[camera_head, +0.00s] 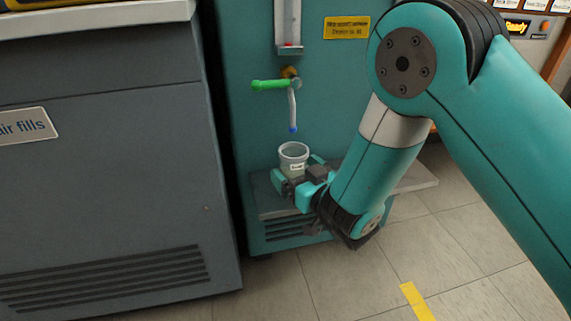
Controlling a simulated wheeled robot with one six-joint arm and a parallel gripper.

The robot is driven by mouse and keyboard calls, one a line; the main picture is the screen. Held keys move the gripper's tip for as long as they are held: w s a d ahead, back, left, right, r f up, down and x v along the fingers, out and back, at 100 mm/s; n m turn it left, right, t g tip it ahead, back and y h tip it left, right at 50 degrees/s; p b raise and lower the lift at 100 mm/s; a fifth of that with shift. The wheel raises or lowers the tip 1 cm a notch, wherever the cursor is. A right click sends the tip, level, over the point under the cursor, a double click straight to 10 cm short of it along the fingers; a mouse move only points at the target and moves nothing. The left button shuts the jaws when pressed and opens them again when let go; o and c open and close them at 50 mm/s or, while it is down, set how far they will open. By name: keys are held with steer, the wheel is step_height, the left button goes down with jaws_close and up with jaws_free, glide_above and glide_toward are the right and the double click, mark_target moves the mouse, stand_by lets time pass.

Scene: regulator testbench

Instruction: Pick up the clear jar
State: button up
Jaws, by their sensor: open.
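The clear jar (293,156) stands upright on a grey shelf (266,199) low on the front of a teal machine. It has a round open top and a small pale label. My gripper (296,176) is at the jar, with one teal finger to its left and the other to its right. The jaws are open around the jar's lower part. Whether either finger touches the jar cannot be told. The jar's base is partly hidden by the gripper.
A spout with a blue tip (293,128) hangs above the jar, below a green-handled valve (270,85). A dark grey cabinet (100,180) stands close on the left. Tiled floor (340,285) lies open in front, with a yellow tape strip (415,300).

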steer(key=shift+w+a, duration=0.3)
steer(key=shift+w, duration=0.5)
steer(key=shift+s+a+r, duration=0.1)
steer(key=shift+a, duration=0.05)
steer(key=c, duration=1.1)
